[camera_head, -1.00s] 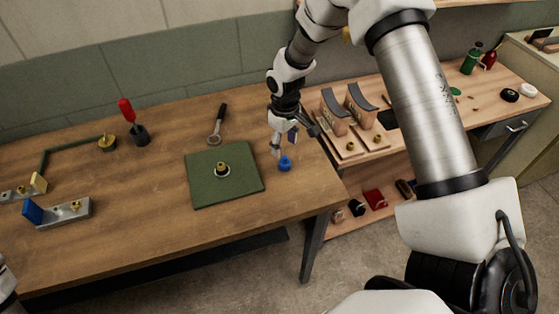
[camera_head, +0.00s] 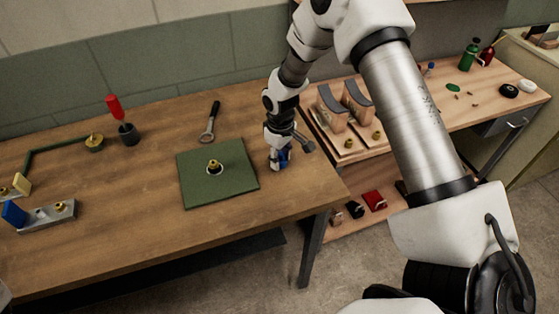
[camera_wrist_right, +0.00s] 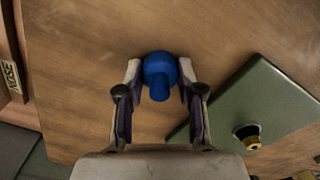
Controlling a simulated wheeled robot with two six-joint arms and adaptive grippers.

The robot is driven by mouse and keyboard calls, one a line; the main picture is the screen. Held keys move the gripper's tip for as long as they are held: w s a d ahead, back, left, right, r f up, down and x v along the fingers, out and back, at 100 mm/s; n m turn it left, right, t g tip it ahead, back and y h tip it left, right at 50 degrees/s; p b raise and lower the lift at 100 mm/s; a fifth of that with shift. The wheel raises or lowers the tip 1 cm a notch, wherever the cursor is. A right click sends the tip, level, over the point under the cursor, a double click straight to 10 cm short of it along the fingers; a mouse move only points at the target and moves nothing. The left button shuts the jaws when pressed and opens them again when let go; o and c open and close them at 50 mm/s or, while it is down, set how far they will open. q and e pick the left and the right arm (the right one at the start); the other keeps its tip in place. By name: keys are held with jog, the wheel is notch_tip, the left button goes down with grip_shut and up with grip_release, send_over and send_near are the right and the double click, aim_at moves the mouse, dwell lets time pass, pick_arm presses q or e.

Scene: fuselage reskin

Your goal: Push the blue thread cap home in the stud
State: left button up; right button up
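The blue thread cap (camera_wrist_right: 158,72) stands on the wooden bench, right of the green mat (camera_head: 190,190). In the head view my right gripper (camera_head: 280,161) is down at the cap and mostly hides it. In the right wrist view the fingertips of my right gripper (camera_wrist_right: 160,66) meet the cap on both sides, with no clear gap; the gripper looks shut on it. A small brass stud-like part (camera_head: 214,166) stands upright near the middle of the mat, in a pale ring. It also shows in the right wrist view (camera_wrist_right: 252,141). My left gripper is out of view.
A ring-headed tool (camera_head: 210,121) lies behind the mat. A red-handled tool in a dark holder (camera_head: 128,134), a brass part (camera_head: 94,142) and a grey block (camera_head: 50,216) are to the left. Wooden stands (camera_head: 335,115) are to the right. The bench front is clear.

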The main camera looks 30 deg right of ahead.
aim_at(281, 153)
jog(key=shift+s+r, duration=0.1)
jog(key=shift+r, duration=0.05)
jog(key=shift+r+p, duration=1)
jog(key=shift+r, duration=0.05)
notch_tip(281, 153, up, 3)
jog(key=p, duration=0.3)
